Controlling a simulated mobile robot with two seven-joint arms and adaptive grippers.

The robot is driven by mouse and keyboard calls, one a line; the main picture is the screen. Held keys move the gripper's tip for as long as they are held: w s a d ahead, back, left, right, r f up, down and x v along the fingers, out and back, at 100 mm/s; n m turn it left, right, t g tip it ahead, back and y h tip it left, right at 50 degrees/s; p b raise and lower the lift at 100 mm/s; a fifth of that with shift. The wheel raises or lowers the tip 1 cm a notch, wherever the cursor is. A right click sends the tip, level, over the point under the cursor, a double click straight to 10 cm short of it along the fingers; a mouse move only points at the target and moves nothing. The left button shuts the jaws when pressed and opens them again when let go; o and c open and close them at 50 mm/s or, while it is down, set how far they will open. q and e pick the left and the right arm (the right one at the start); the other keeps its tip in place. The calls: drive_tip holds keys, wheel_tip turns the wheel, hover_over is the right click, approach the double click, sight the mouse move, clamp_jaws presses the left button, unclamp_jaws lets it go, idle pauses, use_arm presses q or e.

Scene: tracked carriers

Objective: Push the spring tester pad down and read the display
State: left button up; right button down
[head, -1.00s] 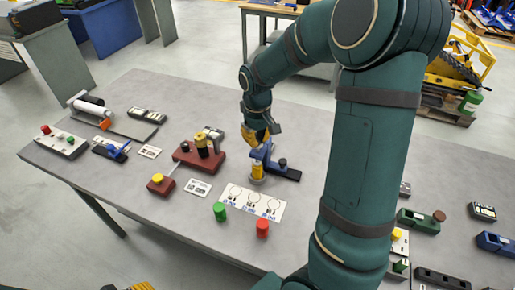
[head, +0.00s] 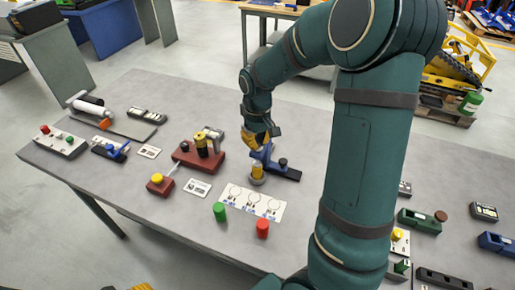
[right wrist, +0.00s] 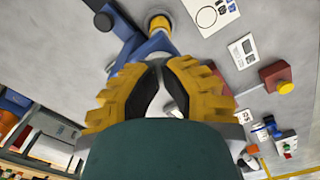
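My right gripper (head: 262,138) is above a blue fixture (head: 265,155) with a dark base and black knob. A yellow cylinder (head: 257,168) stands at the fixture's front end; it also shows in the right wrist view (right wrist: 160,23). The yellow fingers (right wrist: 160,70) lean together over the blue part; whether they touch it is unclear. I cannot tell which device is the spring tester. A dark red base (head: 183,157) left of the gripper carries yellow and black upright cylinders. A dark display-like box (head: 149,115) lies farther left; its reading is too small. Part of my left gripper (head: 142,287) shows at the bottom edge.
A white card with circles (head: 240,192) lies in front, with a green cylinder (head: 219,211) and a red cylinder (head: 262,229) beside it. A red block with a yellow button (head: 160,184) stands to the left. Green and blue fixtures (head: 422,220) are at right.

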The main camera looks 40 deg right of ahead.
use_arm(q)
drive_tip(key=shift+f+b, duration=0.3)
drive_tip(key=shift+f, duration=0.05)
use_arm(e)
drive_tip(key=shift+f, duration=0.6)
use_arm(q)
drive_tip(key=shift+s, duration=0.1)
use_arm(e)
drive_tip(key=shift+s, duration=0.1)
drive_tip(key=shift+r+p, duration=1.2)
drive_tip(key=shift+r, duration=0.3)
drive_tip(key=shift+r+p, duration=1.95)
drive_tip(key=shift+r, duration=0.5)
use_arm(q)
wheel_tip(320, 180, up, 6)
drive_tip(key=shift+r, duration=0.25)
drive_tip(key=shift+a, duration=0.1)
use_arm(e)
drive_tip(key=shift+f, duration=0.1)
